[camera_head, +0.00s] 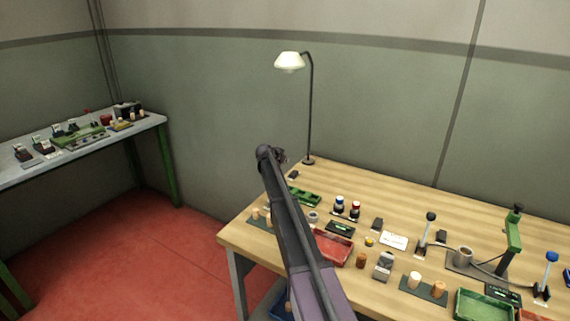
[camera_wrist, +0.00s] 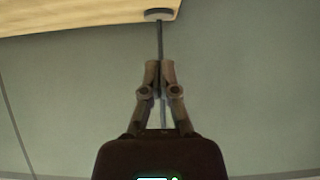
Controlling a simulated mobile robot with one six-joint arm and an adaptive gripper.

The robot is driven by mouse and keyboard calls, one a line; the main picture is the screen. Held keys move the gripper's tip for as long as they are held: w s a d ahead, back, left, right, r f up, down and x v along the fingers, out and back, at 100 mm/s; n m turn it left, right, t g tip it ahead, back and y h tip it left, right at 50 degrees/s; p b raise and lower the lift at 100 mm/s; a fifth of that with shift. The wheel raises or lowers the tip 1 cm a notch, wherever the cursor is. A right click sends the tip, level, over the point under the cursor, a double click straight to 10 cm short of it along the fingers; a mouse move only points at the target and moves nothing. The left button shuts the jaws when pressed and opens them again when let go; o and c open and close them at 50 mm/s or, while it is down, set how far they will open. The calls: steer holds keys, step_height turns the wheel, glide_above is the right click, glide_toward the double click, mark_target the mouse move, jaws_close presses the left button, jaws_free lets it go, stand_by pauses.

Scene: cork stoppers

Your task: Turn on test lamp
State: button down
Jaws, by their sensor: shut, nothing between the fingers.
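A tall lamp stands at the far left corner of the wooden table (camera_head: 400,205), with a pale shade (camera_head: 289,62) on a thin dark pole (camera_head: 310,110). I cannot tell whether it is lit. Its round base (camera_head: 308,161) also shows at the top of the wrist view (camera_wrist: 158,14). My gripper (camera_head: 282,157) is just left of the base in the head view, above the table corner. In the wrist view my gripper (camera_wrist: 160,66) is shut and empty, its fingertips lined up with the pole; I cannot tell whether they touch. A small dark block (camera_head: 293,175) lies near the base; no clear switch shows.
A red tray (camera_head: 333,247), green trays, cork stoppers, small bottles and two upright levers crowd the table. A green stand (camera_head: 514,230) rises at the right. Walls close in behind the lamp. A second bench (camera_head: 150,121) stands at the left, with open red floor between.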

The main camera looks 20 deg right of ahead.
steer(key=b, duration=0.4)
glide_above(292, 173)
steer(key=f, duration=0.4)
steer(key=shift+s+a+f, duration=0.15)
steer(key=shift+a, duration=0.1)
steer(key=shift+d+f+b, duration=0.15)
steer(key=shift+f+b, duration=0.7)
steer(key=shift+f, duration=0.05)
steer(key=shift+d+f+b, duration=0.15)
steer(key=shift+f+b, duration=0.65)
steer(key=shift+f, duration=0.1)
